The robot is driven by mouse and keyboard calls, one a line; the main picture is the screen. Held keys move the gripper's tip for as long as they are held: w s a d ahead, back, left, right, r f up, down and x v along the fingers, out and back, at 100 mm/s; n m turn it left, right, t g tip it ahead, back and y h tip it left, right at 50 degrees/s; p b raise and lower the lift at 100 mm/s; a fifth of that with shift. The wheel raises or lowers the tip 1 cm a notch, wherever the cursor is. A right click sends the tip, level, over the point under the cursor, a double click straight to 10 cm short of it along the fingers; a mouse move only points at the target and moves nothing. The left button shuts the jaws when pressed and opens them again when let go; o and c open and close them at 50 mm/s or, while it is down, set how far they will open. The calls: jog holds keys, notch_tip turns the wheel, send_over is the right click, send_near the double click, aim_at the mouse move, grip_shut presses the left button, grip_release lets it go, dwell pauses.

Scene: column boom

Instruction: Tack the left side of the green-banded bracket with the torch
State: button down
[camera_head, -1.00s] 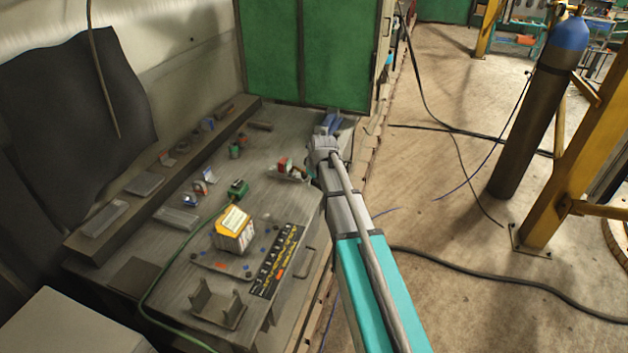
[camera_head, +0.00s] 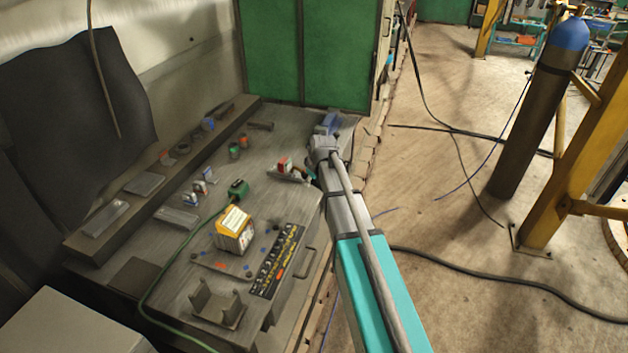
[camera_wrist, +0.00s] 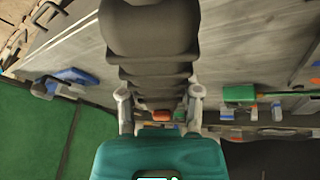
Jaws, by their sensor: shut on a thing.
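My gripper (camera_head: 322,150) is at the far right edge of the workbench, seen from behind in the head view. In the wrist view its two fingers (camera_wrist: 160,108) are on either side of a dark ribbed body, which I take to be the torch (camera_wrist: 152,50); its tip is not clear. Small brackets (camera_head: 191,198) stand mid-bench, left of and apart from my gripper. They are too small for me to tell which has a green band. A green block (camera_head: 238,188) sits near them, with the green cable running to it; a green block also shows in the wrist view (camera_wrist: 240,94).
A yellow-topped box (camera_head: 233,230), a numbered black strip (camera_head: 277,262) and a grey U-shaped fixture (camera_head: 218,308) occupy the front of the bench. A red-topped item (camera_head: 285,164) lies close left of my gripper. Green cabinet doors (camera_head: 310,50) stand behind; a gas cylinder (camera_head: 530,120) stands right.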

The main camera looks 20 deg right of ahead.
jog(key=shift+w+r+p+v, duration=0.1)
jog(key=shift+w+p+v, duration=0.05)
jog(key=shift+p+v, duration=1.3)
jog(key=shift+w+r+p+v, duration=0.1)
jog(key=shift+w+p+v, duration=0.1)
jog(key=shift+p+v, duration=1.2)
jog(key=shift+w+p+v, duration=0.15)
jog(key=shift+p+v, duration=1.2)
jog(key=shift+v, duration=0.15)
jog(key=shift+d, duration=0.1)
